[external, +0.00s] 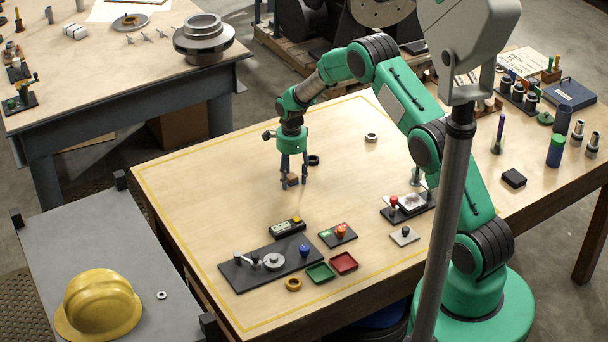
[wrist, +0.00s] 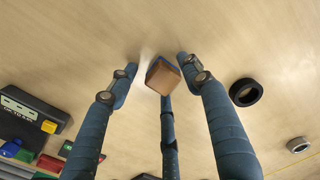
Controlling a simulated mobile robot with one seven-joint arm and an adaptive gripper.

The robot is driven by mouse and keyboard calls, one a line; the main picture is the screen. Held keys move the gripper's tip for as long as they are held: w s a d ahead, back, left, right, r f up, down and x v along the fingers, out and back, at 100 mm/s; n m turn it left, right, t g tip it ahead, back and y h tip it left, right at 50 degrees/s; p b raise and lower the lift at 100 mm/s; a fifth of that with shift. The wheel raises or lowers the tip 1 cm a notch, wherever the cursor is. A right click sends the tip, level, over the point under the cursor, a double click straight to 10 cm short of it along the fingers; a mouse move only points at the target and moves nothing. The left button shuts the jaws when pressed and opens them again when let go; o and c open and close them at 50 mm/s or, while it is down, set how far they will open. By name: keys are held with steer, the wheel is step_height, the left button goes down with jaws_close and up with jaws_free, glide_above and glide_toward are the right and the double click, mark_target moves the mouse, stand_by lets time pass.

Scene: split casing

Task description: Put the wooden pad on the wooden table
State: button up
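The wooden pad (wrist: 164,76) is a small brown block among the fingertips of my gripper (wrist: 158,78) in the wrist view. A strip of bare table shows between it and the left finger. The right finger is close beside it, and the third finger overlaps its lower edge. In the external view my gripper (external: 293,182) points straight down, low over the wooden table (external: 210,190), with the pad (external: 292,178) between its fingers. The fingers are apart. Whether the pad touches the tabletop is hard to tell.
A black ring (external: 313,160) lies just behind my gripper, and a grey ring (external: 371,137) is farther right. A dark fixture plate (external: 240,272), a green tray (external: 320,272) and a red tray (external: 344,263) lie toward the front. The table's left part is clear.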

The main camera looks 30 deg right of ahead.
steer(key=shift+r, duration=0.15)
step_height(320, 180, up, 12)
stand_by(0.9)
steer(key=shift+r, duration=0.1)
stand_by(0.6)
step_height(320, 180, up, 17)
steer(key=n+t, duration=0.1)
steer(key=n, duration=0.4)
glide_above(292, 177)
steer(key=s+d, duration=0.2)
steer(key=s, duration=0.7)
steer(key=s+d+r+n+t, duration=0.15)
steer(key=s+r+n, duration=0.25)
steer(key=s+r, duration=0.75)
steer(key=s+d+r+n+t, duration=0.1)
steer(key=s+r+n, duration=0.15)
steer(key=s, duration=0.45)
steer(key=s+r+n+t, duration=0.15)
steer(key=s+r, duration=0.25)
steer(key=s, duration=0.4)
steer(key=s+d+f+n, duration=0.1)
steer(key=s+n, duration=0.5)
steer(key=s, duration=1.1)
steer(key=shift+s+f+n+t, duration=0.2)
steer(key=shift+s+n+t, duration=0.05)
steer(key=shift+n+t, duration=0.05)
